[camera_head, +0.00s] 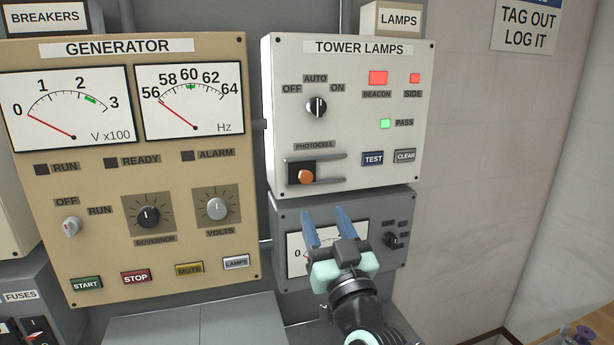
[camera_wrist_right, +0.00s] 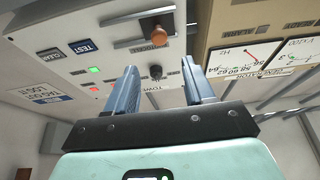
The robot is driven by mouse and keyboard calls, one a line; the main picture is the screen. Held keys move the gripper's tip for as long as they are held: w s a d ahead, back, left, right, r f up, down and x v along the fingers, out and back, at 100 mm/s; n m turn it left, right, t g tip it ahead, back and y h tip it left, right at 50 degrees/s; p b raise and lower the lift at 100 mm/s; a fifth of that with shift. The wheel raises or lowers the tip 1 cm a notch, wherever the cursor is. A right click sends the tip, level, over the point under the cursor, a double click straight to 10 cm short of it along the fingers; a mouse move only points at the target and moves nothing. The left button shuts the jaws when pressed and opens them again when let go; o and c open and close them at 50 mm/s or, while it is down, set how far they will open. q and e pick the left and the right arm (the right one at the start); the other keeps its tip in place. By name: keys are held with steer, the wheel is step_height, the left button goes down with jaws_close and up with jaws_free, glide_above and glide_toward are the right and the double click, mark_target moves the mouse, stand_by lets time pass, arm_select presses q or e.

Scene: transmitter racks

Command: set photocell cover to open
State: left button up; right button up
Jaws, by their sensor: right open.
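The photocell cover (camera_head: 295,167) is a small dark plate at the left end of two short horizontal rails on the white TOWER LAMPS panel (camera_head: 400,180). A round orange knob (camera_head: 306,177) sticks out from it. The knob also shows in the right wrist view (camera_wrist_right: 158,32), beyond the fingers. The rails' right part shows bare panel. My right gripper (camera_head: 326,215) is open and empty, below the knob and apart from it, in front of the lower grey panel. Its two blue fingers also show in the right wrist view (camera_wrist_right: 160,78). My left gripper is not in view.
A selector switch (camera_head: 317,106) sits above the cover, with TEST (camera_head: 373,159) and CLEAR (camera_head: 405,156) buttons to its right. The red beacon and side lamps and green PASS lamp are lit. The tan GENERATOR panel (camera_head: 190,250) stands at left.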

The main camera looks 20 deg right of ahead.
mark_target(308, 178)
steer(key=p+x, duration=0.3)
steer(key=x, duration=0.7)
steer(key=shift+p, duration=0.4)
steer(key=shift+w, duration=0.5)
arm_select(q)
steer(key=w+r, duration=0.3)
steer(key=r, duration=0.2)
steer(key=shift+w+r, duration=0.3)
arm_select(e)
steer(key=shift+s, duration=0.1)
jaws_close()
